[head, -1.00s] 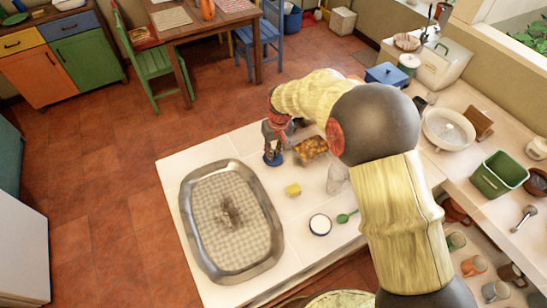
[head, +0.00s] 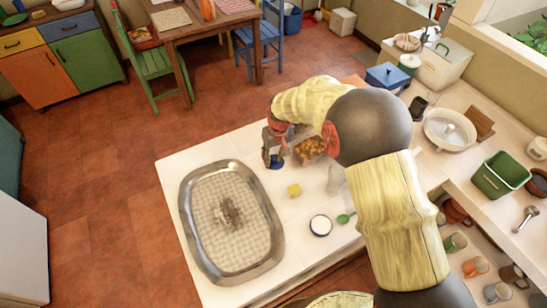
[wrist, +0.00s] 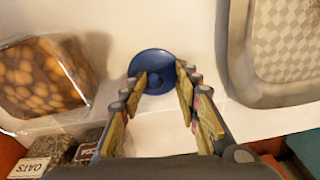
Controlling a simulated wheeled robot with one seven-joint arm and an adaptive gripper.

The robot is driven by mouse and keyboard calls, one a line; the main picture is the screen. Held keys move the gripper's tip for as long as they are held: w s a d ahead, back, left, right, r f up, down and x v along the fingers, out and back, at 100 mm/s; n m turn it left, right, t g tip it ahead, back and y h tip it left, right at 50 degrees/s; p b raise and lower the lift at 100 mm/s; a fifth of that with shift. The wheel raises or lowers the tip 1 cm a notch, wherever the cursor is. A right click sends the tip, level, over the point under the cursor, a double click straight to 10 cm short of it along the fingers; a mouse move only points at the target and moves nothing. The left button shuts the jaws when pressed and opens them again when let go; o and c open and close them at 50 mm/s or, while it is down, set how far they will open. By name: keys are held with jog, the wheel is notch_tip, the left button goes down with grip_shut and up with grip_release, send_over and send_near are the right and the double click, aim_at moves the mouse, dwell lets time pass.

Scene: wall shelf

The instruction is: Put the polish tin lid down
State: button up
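The polish tin lid (wrist: 152,62) is a round, dark blue disc on the white counter, in the upper middle of the wrist view. In the head view the lid (head: 277,163) shows partly, beneath my gripper (head: 272,163). My gripper (wrist: 160,80) is open, with a clear gap between its fingers. The fingertips are over the near part of the lid, and the left one hides a little of its edge. Nothing shows clamped between the fingers.
A metal tray (head: 270,262) with a checked cloth lies left of the lid.

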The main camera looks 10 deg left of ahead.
aim_at(276, 165)
jog(key=s+d+r+m+t+p, duration=0.15)
jog(key=d+r, duration=0.25)
jog(key=r, duration=0.6)
jog(key=s+d+r+g+p, duration=0.15)
jog(key=d+r, duration=0.25)
jog(key=r, duration=0.7)
jog(key=s+d+r+m+t+b, duration=0.1)
jog(key=s+d+r+t, duration=0.1)
jog(key=s+d+r, duration=0.65)
jog(key=s+d+r+m+t, duration=0.1)
jog(key=s+d, duration=0.5)
jog(key=s, duration=0.3)
jog(key=s+d+r+m+t+h, duration=0.1)
jog(key=s+d+m, duration=0.1)
jog(key=s+d, duration=0.4)
jog(key=s, duration=0.3)
jog(key=shift+s+t, duration=0.15)
jog(key=shift+t, duration=0.25)
jog(key=shift+m, duration=0.25)
